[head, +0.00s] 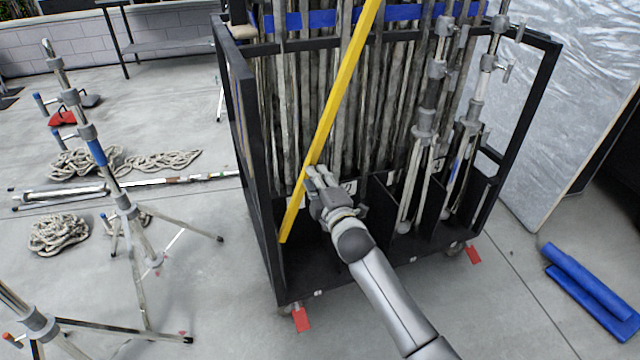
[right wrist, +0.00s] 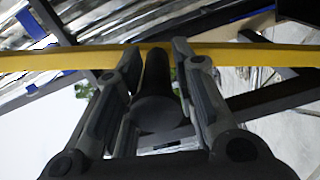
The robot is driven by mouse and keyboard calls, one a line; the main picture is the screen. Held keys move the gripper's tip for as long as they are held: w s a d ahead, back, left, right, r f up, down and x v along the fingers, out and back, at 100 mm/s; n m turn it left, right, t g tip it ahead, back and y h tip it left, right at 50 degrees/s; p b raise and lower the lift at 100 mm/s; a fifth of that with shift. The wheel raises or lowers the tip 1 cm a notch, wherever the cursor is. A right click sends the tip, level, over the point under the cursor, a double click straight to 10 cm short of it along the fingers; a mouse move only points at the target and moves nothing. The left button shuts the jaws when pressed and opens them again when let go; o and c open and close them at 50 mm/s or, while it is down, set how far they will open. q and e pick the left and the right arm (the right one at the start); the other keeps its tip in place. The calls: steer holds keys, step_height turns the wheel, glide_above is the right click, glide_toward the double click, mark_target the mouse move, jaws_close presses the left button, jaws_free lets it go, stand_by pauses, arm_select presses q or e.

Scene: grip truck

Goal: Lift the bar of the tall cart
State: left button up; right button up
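The tall cart (head: 246,130) is a black-framed rack on wheels in the middle of the head view, packed with upright grey poles. A long yellow bar (head: 341,95) slants across its front, its lower end near the front left of the cart floor. My right gripper (head: 314,174) is at the lower part of this bar, fingers extended towards it. In the right wrist view the yellow bar (right wrist: 60,59) runs across behind the spread fingertips (right wrist: 155,52). I see no closed grasp; whether the fingers touch the bar is unclear. My left gripper is out of view.
Metal stands (head: 125,205) and coiled ropes (head: 60,234) are on the floor at left. Light stands (head: 424,130) fill the cart's right side. A large silvery panel (head: 570,100) leans at right, near blue rolls (head: 590,280).

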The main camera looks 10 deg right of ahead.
steer(key=shift+s+f, duration=0.15)
steer(key=s+d, duration=0.2)
steer(key=s, duration=0.9)
steer(key=shift+s+d+r, duration=0.15)
steer(key=shift+s+r, duration=0.05)
steer(key=shift+r, duration=0.05)
